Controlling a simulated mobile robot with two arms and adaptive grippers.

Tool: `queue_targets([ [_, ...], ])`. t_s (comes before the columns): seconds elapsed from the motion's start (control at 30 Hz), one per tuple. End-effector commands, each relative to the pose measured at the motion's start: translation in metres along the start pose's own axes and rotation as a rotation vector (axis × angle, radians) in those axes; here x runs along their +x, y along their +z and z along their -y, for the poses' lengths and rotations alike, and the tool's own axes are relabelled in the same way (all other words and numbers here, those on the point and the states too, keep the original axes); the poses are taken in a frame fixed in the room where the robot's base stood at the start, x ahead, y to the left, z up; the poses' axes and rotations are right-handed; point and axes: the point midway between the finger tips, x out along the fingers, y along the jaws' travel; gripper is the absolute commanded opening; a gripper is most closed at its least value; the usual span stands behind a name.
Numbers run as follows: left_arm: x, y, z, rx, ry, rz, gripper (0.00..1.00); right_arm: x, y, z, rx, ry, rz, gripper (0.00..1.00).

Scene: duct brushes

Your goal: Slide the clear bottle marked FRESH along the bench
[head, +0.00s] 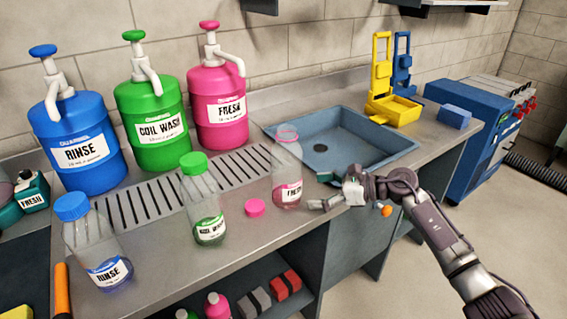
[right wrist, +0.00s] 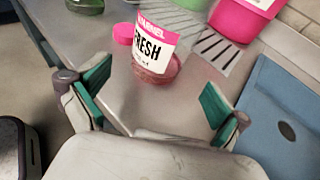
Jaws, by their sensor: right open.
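The clear bottle marked FRESH (head: 287,172) stands upright on the steel bench (head: 160,236), with a little pink liquid in it and no cap on its neck. A pink cap (head: 255,207) lies on the bench just left of it. My right gripper (head: 322,191) is just right of the bottle, low over the bench. In the right wrist view the FRESH bottle (right wrist: 155,50) is ahead of the open fingers (right wrist: 155,98), left of the middle and apart from them. My left gripper is not in view.
A clear COIL WASH bottle (head: 203,200) and a clear RINSE bottle (head: 95,245) stand left along the bench. Blue, green and pink pump drums (head: 218,108) stand behind a slotted drain (head: 183,188). A blue sink (head: 345,140) is behind my right gripper. The bench's front edge is close.

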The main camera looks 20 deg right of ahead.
Motion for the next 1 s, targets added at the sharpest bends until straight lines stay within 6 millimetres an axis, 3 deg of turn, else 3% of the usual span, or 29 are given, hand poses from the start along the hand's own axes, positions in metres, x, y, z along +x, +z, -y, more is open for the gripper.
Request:
queue_targets([
  [0.17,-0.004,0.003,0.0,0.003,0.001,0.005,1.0,0.029,0.002,-0.001,0.002,0.002,0.005,1.0],
  [0.43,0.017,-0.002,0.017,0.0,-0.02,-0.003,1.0,0.06,-0.002,0.0,0.0,0.001,0.002,1.0],
  [0.9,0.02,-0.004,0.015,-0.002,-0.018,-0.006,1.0,0.069,0.0,0.0,0.001,0.0,0.001,1.0],
  [1.0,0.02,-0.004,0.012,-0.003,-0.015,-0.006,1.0,0.069,0.0,0.0,0.001,0.0,0.001,0.85],
])
